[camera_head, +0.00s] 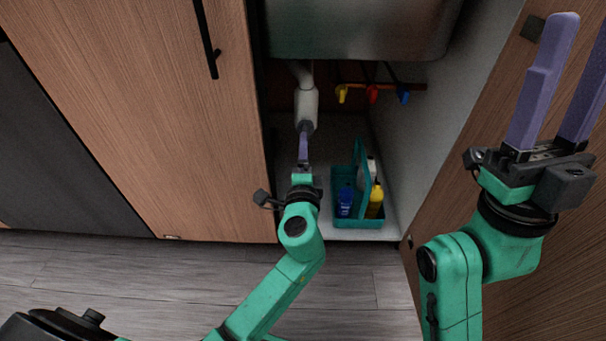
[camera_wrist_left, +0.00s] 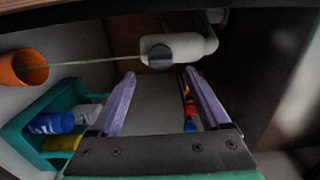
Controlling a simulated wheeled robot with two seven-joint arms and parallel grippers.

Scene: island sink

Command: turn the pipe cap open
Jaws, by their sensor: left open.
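The white drain pipe (camera_head: 306,101) hangs below the sink. Its dark grey cap (camera_head: 306,127) is at the lower end, and the cap (camera_wrist_left: 158,55) also shows in the left wrist view. My left gripper (camera_head: 303,130) reaches into the cabinet close to the cap. In the left wrist view the left gripper (camera_wrist_left: 157,76) is open, with its purple fingers apart and the cap just beyond the gap between the tips. I cannot tell whether a finger touches it. My right gripper (camera_head: 582,30) is open and empty, raised at the right by the cabinet door.
A teal caddy (camera_head: 343,224) with bottles stands on the cabinet floor, right of my left gripper. Yellow, red and blue valve handles (camera_head: 372,94) are on the back wall. The metal sink (camera_head: 360,30) is overhead. An orange cup-like object (camera_wrist_left: 22,67) shows in the left wrist view.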

